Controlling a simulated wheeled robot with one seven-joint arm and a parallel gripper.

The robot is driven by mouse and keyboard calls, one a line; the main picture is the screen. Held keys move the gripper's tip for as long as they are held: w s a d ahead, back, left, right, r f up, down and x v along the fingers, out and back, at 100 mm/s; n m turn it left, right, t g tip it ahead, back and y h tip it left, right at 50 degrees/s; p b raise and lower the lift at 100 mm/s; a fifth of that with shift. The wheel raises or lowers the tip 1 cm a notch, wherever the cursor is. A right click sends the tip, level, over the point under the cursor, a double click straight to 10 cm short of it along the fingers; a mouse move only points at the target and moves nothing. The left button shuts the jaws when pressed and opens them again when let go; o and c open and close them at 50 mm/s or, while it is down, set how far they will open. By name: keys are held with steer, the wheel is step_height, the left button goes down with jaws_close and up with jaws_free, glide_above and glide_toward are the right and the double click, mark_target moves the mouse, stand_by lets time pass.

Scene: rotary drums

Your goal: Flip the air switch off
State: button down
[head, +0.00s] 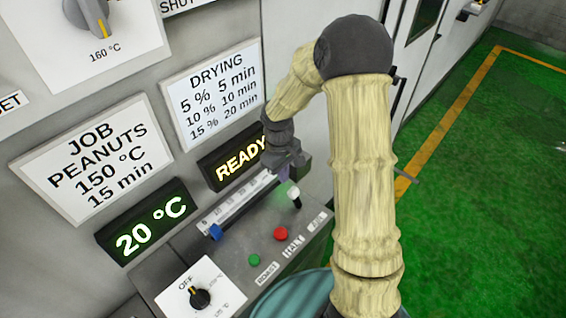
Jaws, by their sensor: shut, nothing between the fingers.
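A small lever switch with a white tip (295,194) stands on the sloped control panel, with a green glow just to its left. My gripper (286,172) is shut and empty, pointing down just above and left of the white tip. I cannot tell whether it touches the lever. My own arm hides the area right of the panel.
The panel also carries a red button (281,234), a green button (254,260), a slider with a blue handle (216,232) and a black rotary knob (200,298) on a white plate marked OFF. Displays read READY (238,165) and 20 °C (150,224).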

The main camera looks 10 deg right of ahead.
mark_target(296, 198)
steer(key=shift+s+d+f+p, duration=0.15)
steer(key=shift+f+p, duration=0.3)
steer(key=shift+f, duration=1.75)
